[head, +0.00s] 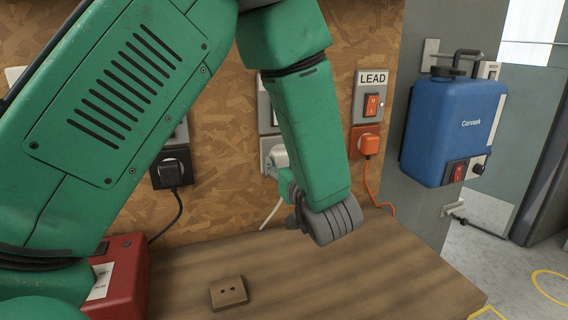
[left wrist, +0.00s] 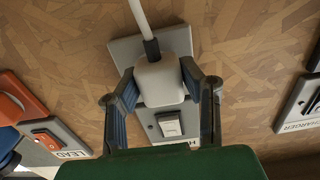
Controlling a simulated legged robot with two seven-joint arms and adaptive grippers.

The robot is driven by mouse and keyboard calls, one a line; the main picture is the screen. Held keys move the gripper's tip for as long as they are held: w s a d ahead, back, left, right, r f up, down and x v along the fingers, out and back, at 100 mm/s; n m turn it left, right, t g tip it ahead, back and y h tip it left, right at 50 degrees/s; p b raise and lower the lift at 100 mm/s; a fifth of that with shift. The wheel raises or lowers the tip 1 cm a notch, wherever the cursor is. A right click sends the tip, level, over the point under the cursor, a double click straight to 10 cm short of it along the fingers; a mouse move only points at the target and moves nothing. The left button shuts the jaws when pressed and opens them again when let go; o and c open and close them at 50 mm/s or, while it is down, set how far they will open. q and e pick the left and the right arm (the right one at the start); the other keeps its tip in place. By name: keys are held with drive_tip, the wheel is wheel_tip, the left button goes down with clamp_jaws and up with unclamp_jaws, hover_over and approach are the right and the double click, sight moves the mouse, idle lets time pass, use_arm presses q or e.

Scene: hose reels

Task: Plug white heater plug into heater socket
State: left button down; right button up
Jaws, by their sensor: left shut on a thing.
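The white heater plug (left wrist: 160,82) is between the fingers of my left gripper (left wrist: 160,88), which is shut on it. Its white cord (left wrist: 139,15) leaves the plug at the top of the left wrist view. Behind the plug is the grey heater socket plate (left wrist: 123,52), with a white rocker switch (left wrist: 170,126) and a mostly hidden label starting with H. The plug covers the socket's face, so I cannot tell whether it is seated. In the head view, my left gripper (head: 277,172) and the white plug (head: 279,156) are at the board, partly behind my forearm.
An orange plug (head: 369,145) sits in the LEAD socket to the right. A black plug (head: 171,170) sits in a socket to the left. A blue canister (head: 455,125) hangs at right. A red box (head: 122,270) and a beige two-hole block (head: 228,292) are on the wooden bench (head: 350,275).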

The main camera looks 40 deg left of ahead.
use_arm(q)
drive_tip(key=shift+w+d+r, duration=0.15)
drive_tip(key=shift+d+r, duration=0.1)
drive_tip(key=shift+d, duration=0.35)
drive_tip(key=shift+a, duration=0.1)
drive_tip(key=shift+w+a+f, duration=0.1)
drive_tip(key=shift+a, duration=0.45)
drive_tip(key=shift+p, duration=0.3)
drive_tip(key=shift+w+a, duration=0.15)
drive_tip(key=shift+w, duration=0.05)
drive_tip(key=c, duration=1)
unclamp_jaws()
drive_tip(key=shift+a, duration=0.15)
drive_tip(key=v, duration=1.2)
drive_tip(key=shift+f, duration=0.1)
